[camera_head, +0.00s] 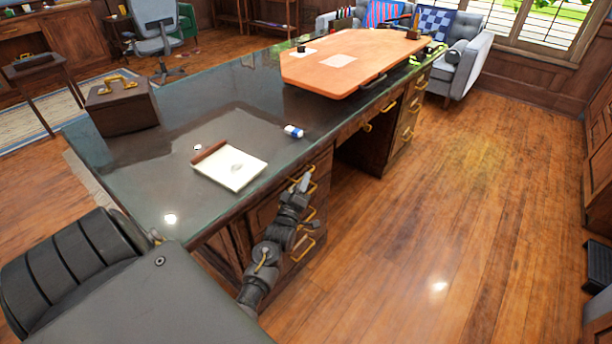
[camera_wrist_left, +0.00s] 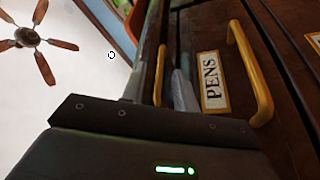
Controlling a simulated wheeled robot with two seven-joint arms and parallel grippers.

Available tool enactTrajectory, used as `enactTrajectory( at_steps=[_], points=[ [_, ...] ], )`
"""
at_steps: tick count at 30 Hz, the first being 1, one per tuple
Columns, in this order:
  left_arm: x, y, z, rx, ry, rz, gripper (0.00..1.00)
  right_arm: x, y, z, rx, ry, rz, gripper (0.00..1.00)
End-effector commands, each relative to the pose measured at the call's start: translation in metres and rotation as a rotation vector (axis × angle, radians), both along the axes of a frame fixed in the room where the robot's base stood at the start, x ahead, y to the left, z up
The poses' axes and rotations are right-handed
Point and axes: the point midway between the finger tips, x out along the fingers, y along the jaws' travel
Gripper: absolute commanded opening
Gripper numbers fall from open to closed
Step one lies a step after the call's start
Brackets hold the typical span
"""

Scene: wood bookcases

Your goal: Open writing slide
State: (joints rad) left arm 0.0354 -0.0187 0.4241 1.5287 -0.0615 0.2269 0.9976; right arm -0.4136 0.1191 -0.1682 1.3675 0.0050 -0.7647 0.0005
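The dark wood desk (camera_head: 150,190) has a glossy top and drawers with gold handles down its side. My left gripper (camera_head: 303,183) is at the upper part of the near drawer stack, just below the desk top's edge. In the left wrist view, a grey finger (camera_wrist_left: 183,92) is close to a narrow gold handle (camera_wrist_left: 160,75); whether it touches it I cannot tell. Right of the finger is a drawer front labelled PENS (camera_wrist_left: 211,82) with a larger gold handle (camera_wrist_left: 250,72). No slide shows pulled out. My right gripper is not in view.
The wood floor (camera_head: 430,220) right of the desk is clear. A grey armchair (camera_head: 465,60) stands beyond.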

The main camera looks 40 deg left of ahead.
Motion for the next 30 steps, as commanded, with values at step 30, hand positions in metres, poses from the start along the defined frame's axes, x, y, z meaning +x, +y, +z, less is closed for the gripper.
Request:
enactTrajectory(
  at_steps=[30],
  points=[
    [0.029,0.011,0.006,0.0,0.002,0.0,0.0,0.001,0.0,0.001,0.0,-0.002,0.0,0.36]
  ],
)
